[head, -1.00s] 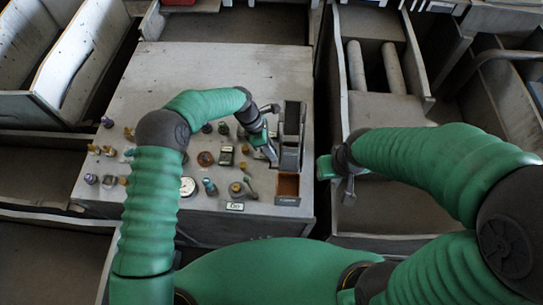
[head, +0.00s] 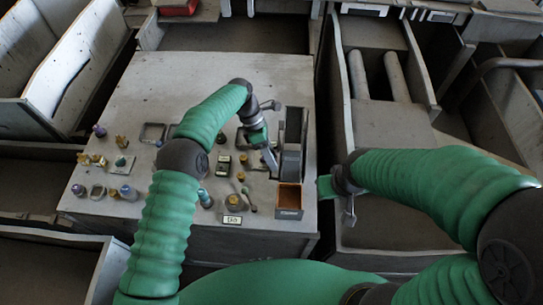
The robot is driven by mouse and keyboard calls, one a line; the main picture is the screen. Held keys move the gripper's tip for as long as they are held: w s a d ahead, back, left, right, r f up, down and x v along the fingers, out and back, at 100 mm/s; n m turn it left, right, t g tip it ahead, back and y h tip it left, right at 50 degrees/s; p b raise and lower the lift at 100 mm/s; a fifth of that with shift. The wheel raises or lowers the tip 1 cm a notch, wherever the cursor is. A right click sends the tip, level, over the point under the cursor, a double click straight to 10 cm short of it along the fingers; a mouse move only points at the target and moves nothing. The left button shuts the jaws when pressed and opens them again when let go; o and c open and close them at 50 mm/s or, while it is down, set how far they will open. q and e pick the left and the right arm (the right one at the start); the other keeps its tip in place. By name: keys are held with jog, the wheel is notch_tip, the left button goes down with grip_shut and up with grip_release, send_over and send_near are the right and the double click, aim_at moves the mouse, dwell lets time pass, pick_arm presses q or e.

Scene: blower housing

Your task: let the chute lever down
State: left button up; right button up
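A grey upright chute housing (head: 292,140) stands at the right edge of the control panel (head: 200,75), with an open brown-lined bin (head: 289,197) below it. I cannot clearly pick out the chute lever; a grey plate-like part (head: 290,163) shows in the housing's lower half. My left gripper (head: 273,132) is just left of the housing. Its two fingers look spread, one toward the top and one toward the bottom; contact with the housing cannot be told. My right gripper (head: 338,203) hangs right of the panel, its fingers spread and nothing visible between them.
Several small knobs and switches (head: 121,161) cover the panel's left and front. A small thin lever (head: 248,198) stands near a white label (head: 232,220). My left arm hides part of the panel. A trough with rollers (head: 395,75) lies to the right.

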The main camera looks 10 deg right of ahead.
pick_arm(q)
jog(key=shift+w+r, duration=0.1)
jog(key=shift+w, duration=0.05)
jog(key=p+v, duration=0.1)
jog(key=v, duration=0.6)
pick_arm(e)
jog(key=shift+r, duration=0.65)
jog(key=shift+c, duration=0.2)
